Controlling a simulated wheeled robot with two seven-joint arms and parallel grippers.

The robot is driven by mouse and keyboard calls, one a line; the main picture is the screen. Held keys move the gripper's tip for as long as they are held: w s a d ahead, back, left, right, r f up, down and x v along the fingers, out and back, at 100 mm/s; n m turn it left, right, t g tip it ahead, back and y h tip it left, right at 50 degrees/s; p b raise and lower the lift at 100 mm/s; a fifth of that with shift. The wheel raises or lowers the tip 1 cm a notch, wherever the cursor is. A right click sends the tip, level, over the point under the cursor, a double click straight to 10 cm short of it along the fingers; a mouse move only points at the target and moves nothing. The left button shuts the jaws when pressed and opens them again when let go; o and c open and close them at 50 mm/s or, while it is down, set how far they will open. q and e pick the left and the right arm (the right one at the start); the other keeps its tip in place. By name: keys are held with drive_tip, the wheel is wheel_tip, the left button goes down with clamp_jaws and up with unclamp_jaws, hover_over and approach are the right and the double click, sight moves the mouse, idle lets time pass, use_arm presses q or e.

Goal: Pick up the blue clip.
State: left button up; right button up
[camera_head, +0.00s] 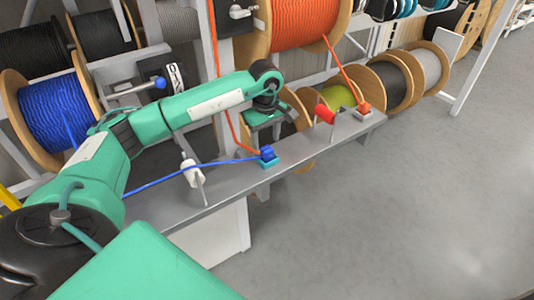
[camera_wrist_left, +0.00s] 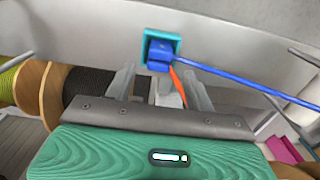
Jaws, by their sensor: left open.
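The blue clip (camera_head: 267,153) sits in a teal square holder (camera_head: 268,164) on the grey bench, with a blue cable (camera_head: 185,174) running from it to the left. My left gripper (camera_head: 267,130) is above the bench, just behind the clip in the head view. In the left wrist view, the clip (camera_wrist_left: 160,55) and its teal holder (camera_wrist_left: 176,39) lie beyond the fingertips of my open left gripper (camera_wrist_left: 161,88). The jaws are empty and apart from the clip. My right gripper is not in view.
The grey bench (camera_head: 225,192) also bears a red-tipped handle (camera_head: 324,113), a white fixture (camera_head: 192,172) and an orange clip (camera_head: 364,108). An orange cable (camera_head: 231,110) hangs near my left arm. Reels fill the rack behind. The floor (camera_head: 400,220) at right is clear.

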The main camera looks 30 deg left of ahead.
sight(267, 149)
use_arm(q)
drive_tip(key=f, duration=0.4)
drive_tip(key=shift+d, duration=0.25)
drive_tip(key=c, duration=1.1)
drive_tip(key=shift+o, duration=0.2)
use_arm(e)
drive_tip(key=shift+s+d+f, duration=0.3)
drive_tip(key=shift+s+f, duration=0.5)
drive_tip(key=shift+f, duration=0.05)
use_arm(q)
drive_tip(key=shift+r, duration=0.1)
